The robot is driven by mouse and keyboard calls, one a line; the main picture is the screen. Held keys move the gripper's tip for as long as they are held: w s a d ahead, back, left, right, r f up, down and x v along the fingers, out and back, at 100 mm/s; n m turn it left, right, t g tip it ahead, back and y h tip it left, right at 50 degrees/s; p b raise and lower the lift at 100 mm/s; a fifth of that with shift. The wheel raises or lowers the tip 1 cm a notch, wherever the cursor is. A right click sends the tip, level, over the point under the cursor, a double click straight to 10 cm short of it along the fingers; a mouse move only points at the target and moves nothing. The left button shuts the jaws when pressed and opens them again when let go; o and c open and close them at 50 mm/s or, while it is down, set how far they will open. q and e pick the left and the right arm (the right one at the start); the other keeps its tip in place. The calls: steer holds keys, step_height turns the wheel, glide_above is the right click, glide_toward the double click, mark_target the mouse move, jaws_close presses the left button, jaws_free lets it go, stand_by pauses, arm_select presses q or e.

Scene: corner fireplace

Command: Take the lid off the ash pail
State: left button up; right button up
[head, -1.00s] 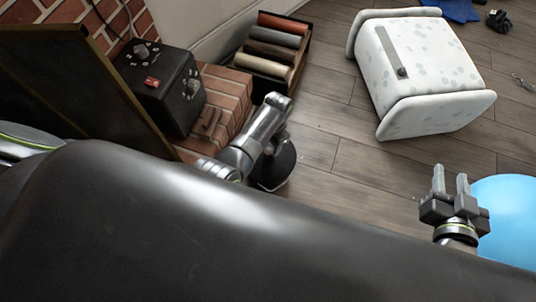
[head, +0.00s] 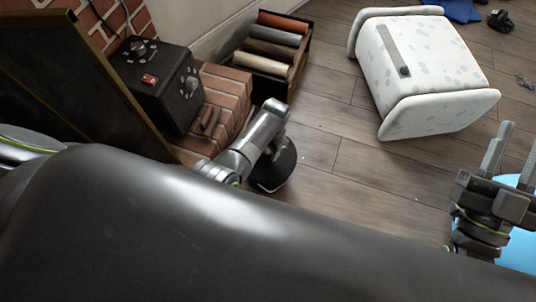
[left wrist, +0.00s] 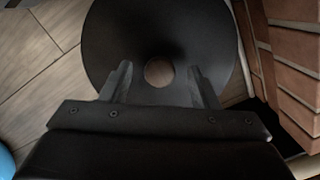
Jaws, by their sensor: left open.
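The ash pail (head: 277,168) is dark and round and stands on the floor beside the brick hearth, partly covered by my left arm (head: 250,145). In the left wrist view its lid (left wrist: 105,40) is a wide black disc with a round brownish knob (left wrist: 158,71) at the centre. My left gripper (left wrist: 158,74) is open over the lid, with one finger on each side of the knob and a gap on both sides. Its fingers are hidden in the head view. My right gripper (head: 512,146) is open and empty at the right edge.
The brick hearth (head: 222,90) with a black box (head: 160,85) on it is close left of the pail. A crate of rolls (head: 272,48) stands behind. Floor between is clear.

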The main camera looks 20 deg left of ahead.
arm_select(q)
steer(key=shift+f, duration=0.15)
jaws_close()
stand_by(0.4)
